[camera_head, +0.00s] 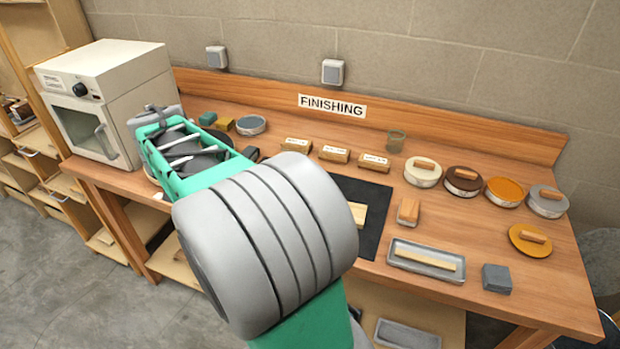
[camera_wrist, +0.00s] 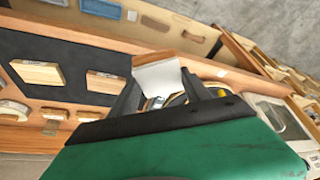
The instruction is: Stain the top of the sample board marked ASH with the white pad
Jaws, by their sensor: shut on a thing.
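My gripper (camera_wrist: 162,88) is shut on a pad with a white face (camera_wrist: 157,77) and a wooden back, seen between the dark fingers in the wrist view. In the head view my arm is stretched out at the left, with the hand near the oven; the pad is not clear there. Pale sample boards lie on a dark mat: one (camera_head: 357,213) shows beside my arm, and two (camera_wrist: 38,73) (camera_wrist: 107,82) show in the wrist view. Three labelled blocks (camera_head: 334,154) stand behind the mat. Their lettering is too small to read, so I cannot tell which board is ASH.
Round tins, cream (camera_head: 423,172), dark brown (camera_head: 463,180), orange (camera_head: 505,190) and grey (camera_head: 547,200), line the right, some with wooden-handled tops. A grey tray (camera_head: 427,275), a grey block (camera_head: 496,278) and an orange disc (camera_head: 530,240) sit in front. A white oven (camera_head: 110,95) stands left.

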